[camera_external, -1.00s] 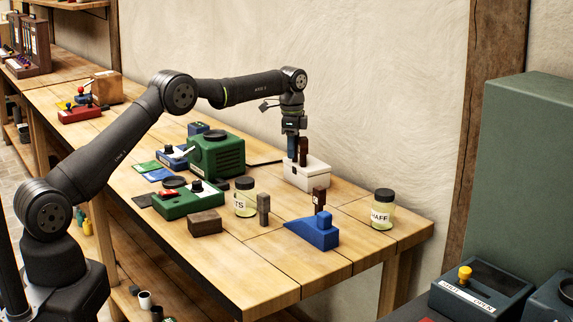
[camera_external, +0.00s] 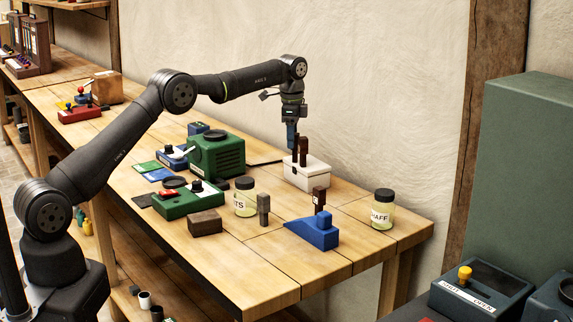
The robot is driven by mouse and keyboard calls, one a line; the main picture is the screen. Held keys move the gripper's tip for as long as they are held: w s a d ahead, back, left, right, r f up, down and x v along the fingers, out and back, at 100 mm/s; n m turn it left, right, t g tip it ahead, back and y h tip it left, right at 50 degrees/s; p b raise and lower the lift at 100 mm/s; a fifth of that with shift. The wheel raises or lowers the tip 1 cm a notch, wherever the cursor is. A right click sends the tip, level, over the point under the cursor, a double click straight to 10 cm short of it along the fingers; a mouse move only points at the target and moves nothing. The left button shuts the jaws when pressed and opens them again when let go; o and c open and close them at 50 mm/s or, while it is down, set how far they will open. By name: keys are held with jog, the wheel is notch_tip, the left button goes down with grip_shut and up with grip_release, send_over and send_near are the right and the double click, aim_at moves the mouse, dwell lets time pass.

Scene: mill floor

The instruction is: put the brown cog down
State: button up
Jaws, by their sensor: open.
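A white block (camera_external: 306,174) stands on the bench near the wall. Two dark brown upright pieces stand at its top, side by side: a left one (camera_external: 295,151) and a right one (camera_external: 304,154). I take the left one as the brown cog. My gripper (camera_external: 292,142) is open just above the left piece, pointing down; the small gap between them is hard to judge. Another brown upright piece (camera_external: 319,196) stands in the blue wedge-shaped block (camera_external: 316,233) nearer the front.
Two lidded jars, one left (camera_external: 244,198) and one right (camera_external: 383,211), stand on the bench. A grey peg (camera_external: 263,209), a brown block (camera_external: 205,222), a green control box (camera_external: 187,201) and a larger green machine (camera_external: 217,155) stand left of the white block. Bare bench lies in front.

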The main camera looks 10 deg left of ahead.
jog(key=shift+r, duration=2.05)
jog(key=shift+f, duration=1.35)
